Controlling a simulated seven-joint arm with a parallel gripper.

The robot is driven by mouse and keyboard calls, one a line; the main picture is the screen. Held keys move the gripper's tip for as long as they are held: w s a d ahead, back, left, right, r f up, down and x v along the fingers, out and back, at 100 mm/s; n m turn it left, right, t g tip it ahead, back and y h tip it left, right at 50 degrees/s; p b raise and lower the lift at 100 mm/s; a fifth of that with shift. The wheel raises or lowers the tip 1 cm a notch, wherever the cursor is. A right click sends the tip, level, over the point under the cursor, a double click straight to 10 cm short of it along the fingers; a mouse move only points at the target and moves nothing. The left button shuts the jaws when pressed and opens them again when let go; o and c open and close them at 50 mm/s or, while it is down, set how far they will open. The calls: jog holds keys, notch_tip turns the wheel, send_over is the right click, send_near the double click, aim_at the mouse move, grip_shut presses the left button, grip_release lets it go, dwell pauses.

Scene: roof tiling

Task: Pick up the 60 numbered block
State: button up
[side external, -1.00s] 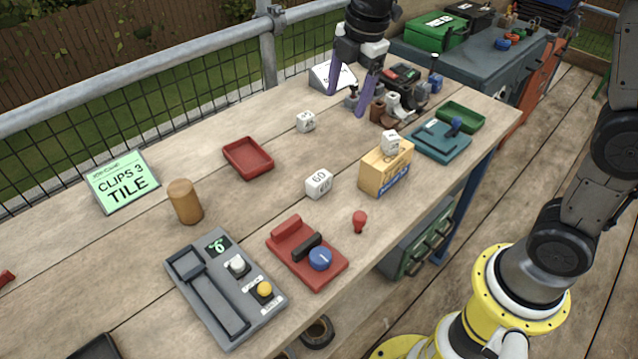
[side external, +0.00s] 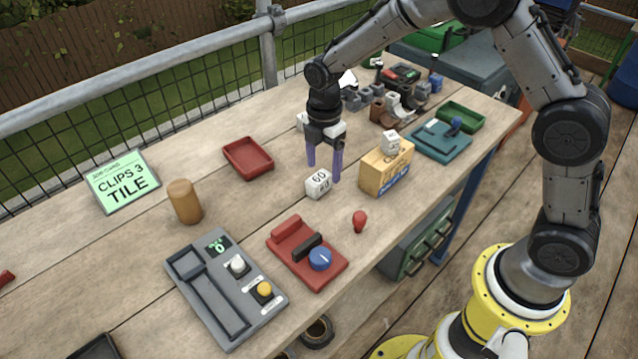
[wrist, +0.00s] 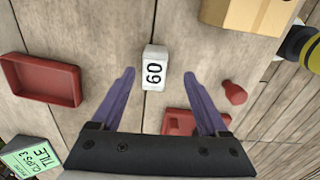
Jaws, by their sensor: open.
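The white block numbered 60 (side external: 318,184) rests on the wooden table, left of the cardboard box. In the wrist view the 60 block (wrist: 154,68) lies ahead of the fingertips, centred between their lines, with its number facing up. My gripper (side external: 324,172) is open and empty, its two purple fingers pointing down just above and behind the block. The fingers also show in the wrist view (wrist: 160,74), spread wide on either side. I cannot tell whether a finger touches the block.
A cardboard box (side external: 386,168) with another white block (side external: 390,141) on top stands close on the right. A red tray (side external: 248,158) lies left, a red device (side external: 306,254) in front, and a red pawn-shaped piece (side external: 359,221) front right. Another white block (side external: 302,121) is partly hidden behind my gripper.

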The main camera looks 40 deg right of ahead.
aim_at(319, 177)
jog(key=f, duration=0.4)
jog(key=shift+w+a, duration=0.35)
jog(key=shift+f, duration=0.65)
jog(key=shift+c, duration=0.3)
grip_shut()
